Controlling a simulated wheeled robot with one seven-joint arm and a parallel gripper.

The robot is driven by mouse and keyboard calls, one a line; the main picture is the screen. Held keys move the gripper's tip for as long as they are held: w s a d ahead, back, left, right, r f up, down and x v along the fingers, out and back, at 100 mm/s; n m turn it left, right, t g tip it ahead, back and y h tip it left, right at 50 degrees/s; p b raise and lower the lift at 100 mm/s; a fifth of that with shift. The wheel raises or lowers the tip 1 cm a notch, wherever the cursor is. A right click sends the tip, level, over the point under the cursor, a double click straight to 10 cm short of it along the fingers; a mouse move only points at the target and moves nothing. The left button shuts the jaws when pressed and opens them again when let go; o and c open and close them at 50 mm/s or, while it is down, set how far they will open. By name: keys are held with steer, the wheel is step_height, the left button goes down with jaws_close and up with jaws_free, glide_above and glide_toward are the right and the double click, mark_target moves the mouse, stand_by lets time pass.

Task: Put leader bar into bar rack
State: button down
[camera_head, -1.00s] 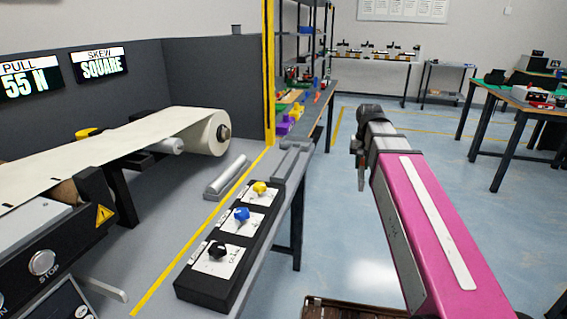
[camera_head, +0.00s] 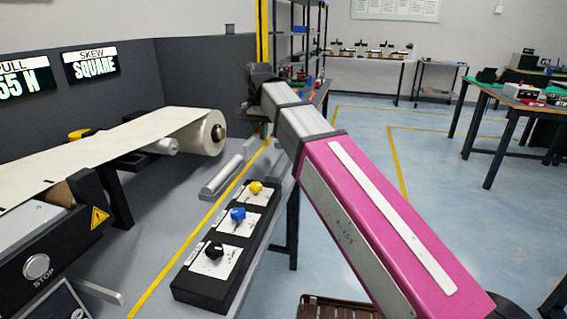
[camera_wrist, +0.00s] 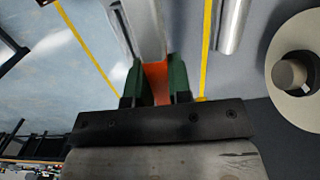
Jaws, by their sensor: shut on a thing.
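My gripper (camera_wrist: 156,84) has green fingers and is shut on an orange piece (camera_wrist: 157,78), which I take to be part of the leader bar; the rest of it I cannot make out. In the head view my gripper (camera_head: 258,112) is at the far end of my pink arm, over the table's right edge, mostly hidden by my wrist. A pale grey trough-like holder, probably the bar rack (camera_wrist: 143,22), lies just beyond the fingertips. In the head view my arm partly covers it. I cannot tell whether the held piece touches it.
A silver rod (camera_head: 222,174) lies left of the holder; it also shows in the wrist view (camera_wrist: 232,24). A white roll (camera_head: 207,134) ends the conveyor. A black box with three knobs (camera_head: 222,243) stands in front. Shelves (camera_head: 300,45) stand behind. Open floor lies right.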

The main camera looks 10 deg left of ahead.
steer(key=shift+s+a+r, duration=0.1)
steer(key=shift+s+a, duration=0.05)
steer(key=shift+a, duration=0.15)
steer(key=w+d+f, duration=0.2)
steer(key=w, duration=0.1)
steer(key=w+d+f, duration=0.2)
steer(key=w, duration=0.1)
steer(key=w+d+f, duration=0.2)
steer(key=w, duration=0.1)
steer(key=shift+w+d+f, duration=0.1)
steer(key=shift+w+f, duration=0.05)
steer(key=shift+f, duration=0.25)
steer(key=shift+d+f, duration=0.1)
steer(key=shift+f, duration=1.95)
steer(key=shift+f, duration=0.15)
steer(key=c, duration=1.1)
jaws_free()
steer(key=shift+o, duration=0.2)
